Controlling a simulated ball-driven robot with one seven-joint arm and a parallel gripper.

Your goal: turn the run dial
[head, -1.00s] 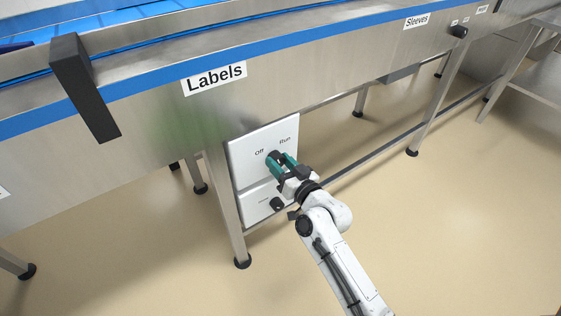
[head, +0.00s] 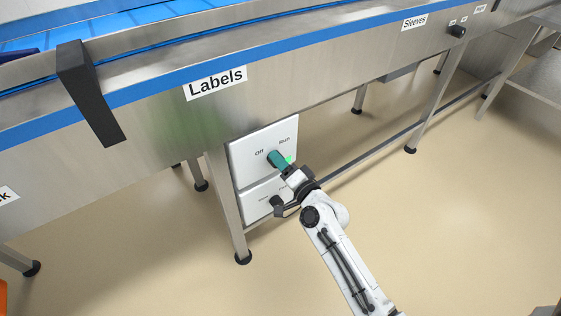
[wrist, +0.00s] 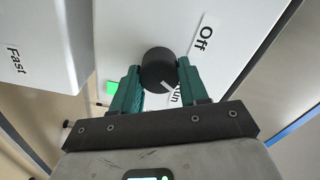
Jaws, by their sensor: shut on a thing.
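The run dial is a round black knob (wrist: 158,66) on a white panel (head: 250,160) below the "Labels" sign. In the wrist view its white pointer line points toward the "Run" label, away from "Off". My gripper (head: 277,159) is shut on the dial, with one teal finger on each side of it in the wrist view (wrist: 160,82). In the head view the fingers hide most of the dial. A bright green lamp (head: 290,160) glows beside the gripper, and it also shows in the wrist view (wrist: 112,88).
A lower white panel (head: 258,200) carries another black dial (head: 276,203), close to my wrist; the wrist view shows a "Fast" label (wrist: 15,60). A steel leg (head: 228,215) stands left of the panels. The conveyor frame (head: 150,145) runs above. The floor to the right is open.

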